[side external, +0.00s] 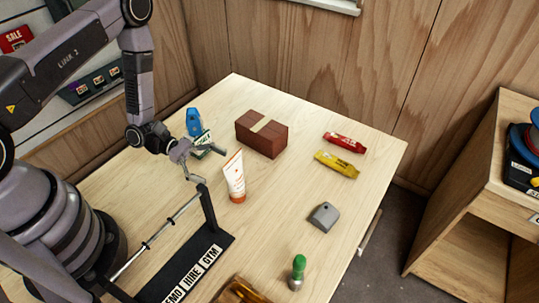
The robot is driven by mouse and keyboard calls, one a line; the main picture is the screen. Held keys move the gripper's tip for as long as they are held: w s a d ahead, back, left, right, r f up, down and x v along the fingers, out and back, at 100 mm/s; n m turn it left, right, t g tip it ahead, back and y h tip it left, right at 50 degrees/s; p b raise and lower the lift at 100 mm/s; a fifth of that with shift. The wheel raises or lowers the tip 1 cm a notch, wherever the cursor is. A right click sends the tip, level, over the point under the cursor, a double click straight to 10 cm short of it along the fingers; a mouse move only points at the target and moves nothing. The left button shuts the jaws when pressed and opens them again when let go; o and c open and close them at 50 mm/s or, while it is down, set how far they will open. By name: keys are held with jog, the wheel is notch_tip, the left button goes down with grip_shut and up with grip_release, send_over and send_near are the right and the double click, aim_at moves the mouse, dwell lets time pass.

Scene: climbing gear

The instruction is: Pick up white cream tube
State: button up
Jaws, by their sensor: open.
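The white cream tube (235,178) stands upright on the wooden table, resting on its orange cap, with reddish print on its front. My gripper (208,165) is open and empty, to the left of the tube's upper part in the picture. Its fingers point toward the right. From this single view I cannot tell the exact gap between the fingers and the tube; no contact is visible.
A black stand (217,235) with a metal bar is in front. A brown block (262,138), a blue item (193,122) and a small green-and-white item (203,141) lie behind. Red (344,142) and yellow (337,164) packets, a grey piece (323,217) and a green-topped bottle (298,272) are right.

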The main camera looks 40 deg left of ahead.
aim_at(235, 174)
jog(key=shift+x, duration=2.75)
jog(key=shift+w, duration=0.15)
jog(key=c, duration=1.3)
jog(key=shift+o, duration=0.2)
jog(key=shift+r, duration=0.15)
